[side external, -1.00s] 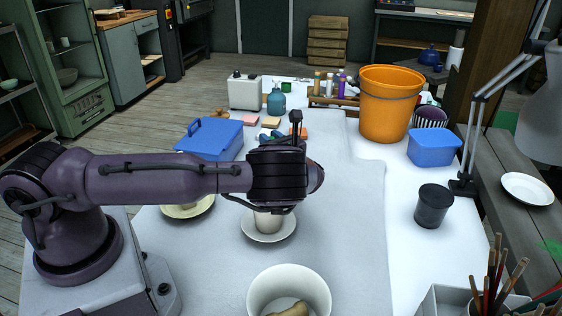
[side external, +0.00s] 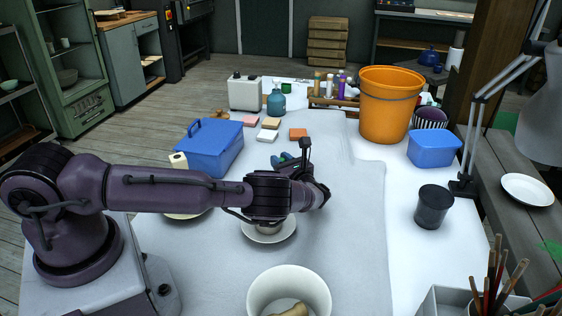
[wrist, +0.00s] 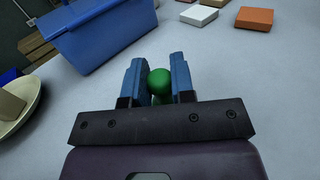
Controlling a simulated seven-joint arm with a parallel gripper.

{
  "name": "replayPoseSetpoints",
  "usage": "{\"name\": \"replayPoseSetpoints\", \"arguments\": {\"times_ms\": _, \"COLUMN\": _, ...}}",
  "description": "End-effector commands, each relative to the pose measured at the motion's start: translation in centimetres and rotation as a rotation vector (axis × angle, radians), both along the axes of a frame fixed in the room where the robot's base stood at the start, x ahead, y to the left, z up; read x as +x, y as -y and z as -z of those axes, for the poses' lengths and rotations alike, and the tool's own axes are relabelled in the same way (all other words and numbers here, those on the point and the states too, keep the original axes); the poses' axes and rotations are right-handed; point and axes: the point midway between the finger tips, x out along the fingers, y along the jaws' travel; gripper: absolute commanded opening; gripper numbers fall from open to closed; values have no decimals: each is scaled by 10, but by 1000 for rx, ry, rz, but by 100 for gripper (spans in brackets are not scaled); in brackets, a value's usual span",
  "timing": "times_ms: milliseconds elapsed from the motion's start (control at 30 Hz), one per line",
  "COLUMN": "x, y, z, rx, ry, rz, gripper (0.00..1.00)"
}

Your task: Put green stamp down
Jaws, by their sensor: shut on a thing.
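The green stamp (wrist: 159,84) shows as a round green knob in the wrist view. It sits between the two blue fingers of my gripper (wrist: 157,70), which are shut on it. In the side external view my gripper (side external: 287,160) is over the grey mat (side external: 345,200), right of the blue lidded box. The stamp's lower part is hidden by the fingers, and I cannot tell whether it touches the mat.
The blue box (side external: 212,146) stands left of my gripper. Small blocks, including an orange one (side external: 298,134), lie behind it. A saucer (side external: 268,235) with a cup is under my arm. A white bowl (side external: 289,291) is at the front. The mat to the right is clear.

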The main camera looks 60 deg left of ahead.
Motion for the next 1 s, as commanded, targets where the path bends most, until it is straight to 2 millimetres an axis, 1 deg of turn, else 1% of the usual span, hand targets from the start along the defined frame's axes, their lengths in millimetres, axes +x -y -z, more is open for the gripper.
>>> {"name": "replayPoseSetpoints", "arguments": {"times_ms": 167, "x": 0, "y": 0, "z": 3, "rx": 0, "ry": 0, "rz": 0, "gripper": 1}}
{"name": "replayPoseSetpoints", "arguments": {"times_ms": 200, "x": 0, "y": 0, "z": 3, "rx": 0, "ry": 0, "rz": 0, "gripper": 30}}
{"name": "replayPoseSetpoints", "arguments": {"times_ms": 267, "x": 0, "y": 0, "z": 3, "rx": 0, "ry": 0, "rz": 0, "gripper": 44}}
{"name": "replayPoseSetpoints", "arguments": {"times_ms": 300, "x": 0, "y": 0, "z": 3, "rx": 0, "ry": 0, "rz": 0, "gripper": 49}}
{"name": "replayPoseSetpoints", "arguments": {"times_ms": 533, "x": 0, "y": 0, "z": 2, "rx": 0, "ry": 0, "rz": 1, "gripper": 49}}
{"name": "replayPoseSetpoints", "arguments": {"times_ms": 633, "x": 0, "y": 0, "z": -2, "rx": 1, "ry": 0, "rz": 1, "gripper": 49}}
{"name": "replayPoseSetpoints", "arguments": {"times_ms": 767, "x": 1, "y": 19, "z": 0, "rx": -2, "ry": 0, "rz": 4, "gripper": 49}}
{"name": "replayPoseSetpoints", "arguments": {"times_ms": 1000, "x": 1, "y": 71, "z": 0, "rx": -2, "ry": 0, "rz": 4, "gripper": 49}}
